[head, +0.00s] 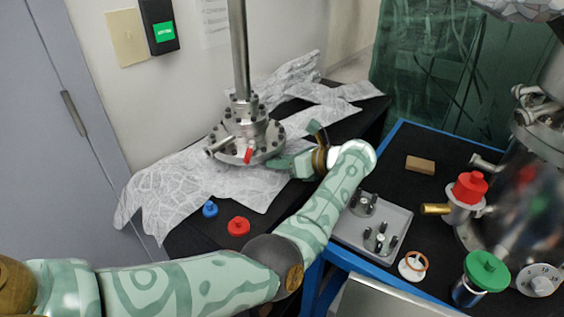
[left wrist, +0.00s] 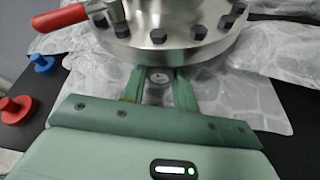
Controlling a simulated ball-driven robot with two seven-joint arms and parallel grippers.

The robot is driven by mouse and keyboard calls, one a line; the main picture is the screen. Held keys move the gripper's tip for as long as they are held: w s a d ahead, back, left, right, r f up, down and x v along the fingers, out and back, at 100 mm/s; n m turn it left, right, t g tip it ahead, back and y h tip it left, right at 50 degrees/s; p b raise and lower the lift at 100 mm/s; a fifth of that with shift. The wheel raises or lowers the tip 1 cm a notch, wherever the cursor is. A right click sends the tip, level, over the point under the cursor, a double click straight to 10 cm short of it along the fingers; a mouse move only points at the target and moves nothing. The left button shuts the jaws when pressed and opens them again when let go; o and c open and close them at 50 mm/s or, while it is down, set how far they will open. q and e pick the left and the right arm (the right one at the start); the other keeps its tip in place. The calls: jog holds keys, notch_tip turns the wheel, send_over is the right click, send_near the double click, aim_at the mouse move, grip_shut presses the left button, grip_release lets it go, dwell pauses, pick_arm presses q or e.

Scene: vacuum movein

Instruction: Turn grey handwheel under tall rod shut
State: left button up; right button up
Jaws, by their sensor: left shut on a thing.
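The tall rod (head: 239,50) stands upright on a bolted steel flange assembly (head: 246,137), which has a red lever (head: 249,154) on its front. My left gripper (head: 278,163) reaches in from the right, low beside the flange. In the left wrist view, my left gripper (left wrist: 160,76) has its two green fingers under the rim of the bolted flange (left wrist: 160,35). A small grey round part, which looks like the grey handwheel (left wrist: 159,77), shows between the fingers, and they are shut on it. Most of it is hidden by the fingers and flange. My right gripper is not in view.
Crumpled foil (head: 180,185) lies around the flange on the black bench. A blue knob (head: 210,209) and a red knob (head: 238,226) stand at the front. At right, a blue-edged table holds a grey tray (head: 345,232), a green knob (head: 487,270) and a steel vessel.

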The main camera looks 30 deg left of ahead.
pick_arm(q)
jog(key=o, duration=1)
jog(key=shift+c, duration=0.2)
jog(key=shift+d, duration=0.1)
jog(key=v, duration=1.6)
jog(key=shift+b, duration=0.35)
jog(key=shift+w+d, duration=0.1)
